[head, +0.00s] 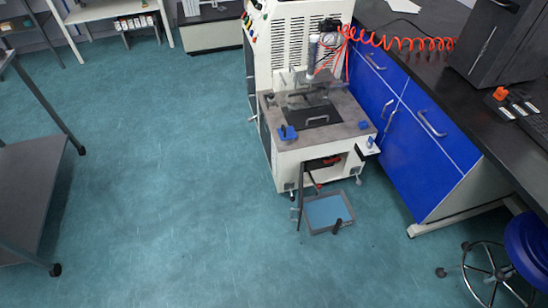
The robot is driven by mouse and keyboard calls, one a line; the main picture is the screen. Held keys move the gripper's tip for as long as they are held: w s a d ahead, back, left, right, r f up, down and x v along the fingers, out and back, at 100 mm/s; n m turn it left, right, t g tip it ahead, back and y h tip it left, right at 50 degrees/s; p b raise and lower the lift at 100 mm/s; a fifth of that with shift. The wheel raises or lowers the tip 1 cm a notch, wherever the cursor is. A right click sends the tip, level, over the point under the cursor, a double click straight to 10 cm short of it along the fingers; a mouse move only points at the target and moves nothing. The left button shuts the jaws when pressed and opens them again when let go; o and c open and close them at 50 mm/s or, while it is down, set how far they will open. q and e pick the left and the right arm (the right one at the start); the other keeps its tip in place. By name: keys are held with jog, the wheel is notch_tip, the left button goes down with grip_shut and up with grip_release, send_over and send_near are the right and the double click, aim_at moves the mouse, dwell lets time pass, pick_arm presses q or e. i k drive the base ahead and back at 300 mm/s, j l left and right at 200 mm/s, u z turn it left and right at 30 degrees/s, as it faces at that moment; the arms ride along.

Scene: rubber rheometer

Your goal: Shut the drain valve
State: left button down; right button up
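No drain valve can be made out for certain. The rheometer (330,135) stands at the centre, a white machine with a grey worktop. Its lower front has a dark opening with a small red part (331,161) inside, too small to identify. A narrow dark panel, seemingly an open door (299,196), hangs at the left of that opening. A shallow grey tray with a blue bottom (322,211) lies on the floor below, with a small dark cylinder (337,226) at its front edge. Neither of my grippers is in view.
Blue cabinets (433,133) under a black counter stand close at the right, with a coiled red hose (410,43) above. A blue stool (527,245) is at lower right. A grey cart (25,190) is at left. The teal floor (165,190) between is clear.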

aim_at(339, 159)
jog(key=i+l+u, duration=0.1)
jog(key=i+l, duration=0.3)
jog(key=i, duration=0.25)
jog(key=i+l+u, duration=0.15)
jog(key=i+l, duration=0.35)
jog(key=i, duration=0.15)
